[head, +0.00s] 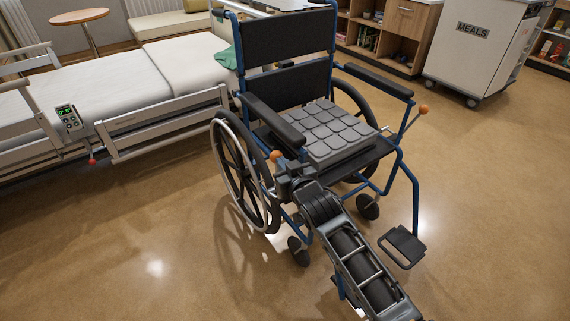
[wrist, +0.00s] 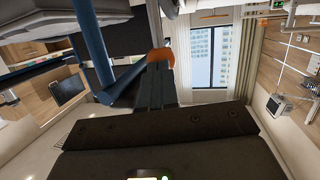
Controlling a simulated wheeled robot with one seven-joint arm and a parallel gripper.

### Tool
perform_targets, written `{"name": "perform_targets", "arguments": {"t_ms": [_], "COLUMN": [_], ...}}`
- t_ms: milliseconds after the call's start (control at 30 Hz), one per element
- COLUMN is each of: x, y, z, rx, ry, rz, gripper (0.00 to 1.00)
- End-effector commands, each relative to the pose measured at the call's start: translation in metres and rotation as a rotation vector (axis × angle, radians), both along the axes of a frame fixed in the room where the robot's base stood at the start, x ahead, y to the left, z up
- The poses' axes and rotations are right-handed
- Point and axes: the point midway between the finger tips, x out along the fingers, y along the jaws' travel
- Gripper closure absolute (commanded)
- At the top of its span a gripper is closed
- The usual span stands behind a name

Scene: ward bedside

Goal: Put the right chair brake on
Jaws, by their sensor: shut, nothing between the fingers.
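The wheelchair (head: 318,160) has a blue frame and faces me. Its brake lever on the picture's left, the chair's right side, has an orange knob (head: 275,156); most of the lever is hidden behind my gripper. The other brake's orange knob (head: 423,109) tops a silver lever that leans outward to the right. My gripper (head: 284,172) is shut and empty, close by the left knob. In the wrist view, the orange knob (wrist: 160,56) shows right at the tips of my gripper (wrist: 157,72); I cannot tell whether they touch.
A large spoked wheel (head: 245,172) and an armrest (head: 273,118) flank the knob. A grey cushion (head: 330,132) lies on the seat. A bed (head: 130,95) stands to the left, and a meals cart (head: 470,50) at the back right.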

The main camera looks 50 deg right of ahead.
Motion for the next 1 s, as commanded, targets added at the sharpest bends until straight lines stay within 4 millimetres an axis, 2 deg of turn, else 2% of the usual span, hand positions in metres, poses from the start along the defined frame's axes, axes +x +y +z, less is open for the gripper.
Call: {"name": "perform_targets", "arguments": {"t_ms": [33,100,500,1000], "x": [0.006,0.012,0.049,0.052], "y": [-0.002,-0.004,-0.014,-0.014], "z": [0.01,0.012,0.008,0.005], "rx": [0.005,0.014,0.071,0.076], "ry": [0.019,0.053,0.249,0.269], "rz": [0.0,0.0,0.001,0.001], "gripper": [1.0,1.0,1.0,1.0]}}
